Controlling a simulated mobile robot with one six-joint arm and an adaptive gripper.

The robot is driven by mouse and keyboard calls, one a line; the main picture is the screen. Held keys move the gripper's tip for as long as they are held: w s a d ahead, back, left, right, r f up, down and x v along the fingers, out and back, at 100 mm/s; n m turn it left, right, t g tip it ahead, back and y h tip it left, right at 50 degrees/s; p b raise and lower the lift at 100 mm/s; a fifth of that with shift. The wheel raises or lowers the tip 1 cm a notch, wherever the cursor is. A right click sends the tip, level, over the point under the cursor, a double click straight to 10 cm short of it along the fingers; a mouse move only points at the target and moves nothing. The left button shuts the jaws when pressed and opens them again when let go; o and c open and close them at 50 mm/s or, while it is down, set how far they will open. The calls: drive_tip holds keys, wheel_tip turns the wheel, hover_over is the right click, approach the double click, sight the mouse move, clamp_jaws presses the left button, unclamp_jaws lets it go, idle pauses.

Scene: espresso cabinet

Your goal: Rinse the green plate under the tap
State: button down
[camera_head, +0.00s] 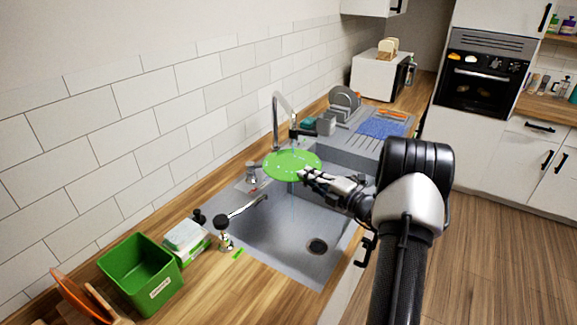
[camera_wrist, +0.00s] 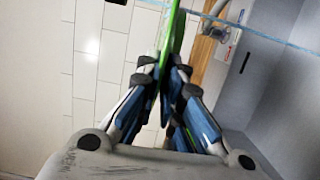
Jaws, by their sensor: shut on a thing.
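The green plate (camera_head: 291,165) is held above the sink, roughly level, with small white specks or drops on it. In the wrist view the plate (camera_wrist: 174,35) shows as a thin green edge between the fingers. My gripper (camera_head: 304,174) is shut on the plate's near right rim; its fingers (camera_wrist: 165,85) also show in the wrist view. The tap (camera_head: 279,112) stands behind the plate, its spout arching over it. Faint blue water streaks show around and below the plate. The sink (camera_head: 285,225) lies beneath, with a dark drain at its bottom.
A second spout (camera_head: 245,207) reaches over the sink's near left side. A green bin (camera_head: 141,272) and a sponge box (camera_head: 186,239) stand on the counter at left. A dish rack with plates (camera_head: 345,99) and a blue mat (camera_head: 381,129) lie beyond the sink. A tiled wall runs behind.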

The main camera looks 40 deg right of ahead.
drive_tip(key=shift+a, duration=0.1)
drive_tip(key=s+a+p, duration=0.2)
drive_tip(key=s+a, duration=0.2)
drive_tip(key=s, duration=0.3)
drive_tip(key=shift+p, duration=0.4)
drive_tip(key=shift+r, duration=0.1)
idle(1.2)
drive_tip(key=s+a+r+p, duration=0.2)
drive_tip(key=s+r+p, duration=0.2)
drive_tip(key=p, duration=0.1)
drive_tip(key=shift+a, duration=0.2)
drive_tip(key=shift+s+f, duration=0.1)
drive_tip(key=shift+s, duration=0.1)
idle(0.9)
